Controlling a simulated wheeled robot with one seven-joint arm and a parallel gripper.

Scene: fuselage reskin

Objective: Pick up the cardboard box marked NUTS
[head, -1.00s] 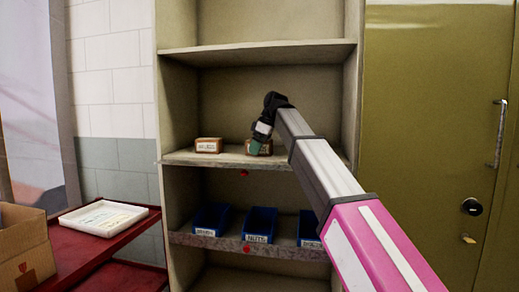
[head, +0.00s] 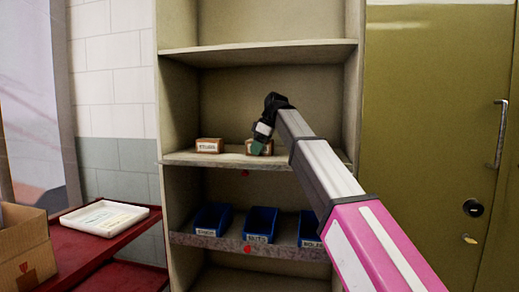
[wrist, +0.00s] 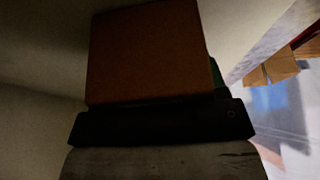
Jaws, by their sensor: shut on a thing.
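My gripper (head: 258,149) is at the middle shelf of the cabinet, shut on a small brown cardboard box (head: 267,146). The gripper covers most of that box in the head view, and its marking is hidden. In the wrist view the box (wrist: 150,52) fills the middle as a plain brown face, with a dark gripper part (wrist: 160,126) across its lower edge. I cannot tell whether the box touches the shelf. A second small cardboard box (head: 209,145) with a white label sits to the left on the same shelf; its label is too small to read.
The middle shelf (head: 180,158) has an upper shelf (head: 270,53) above it and cabinet walls at both sides. Blue bins (head: 261,224) stand on the shelf below. A red table (head: 85,250) at left holds a white tray (head: 104,219) and a larger open carton (head: 25,255).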

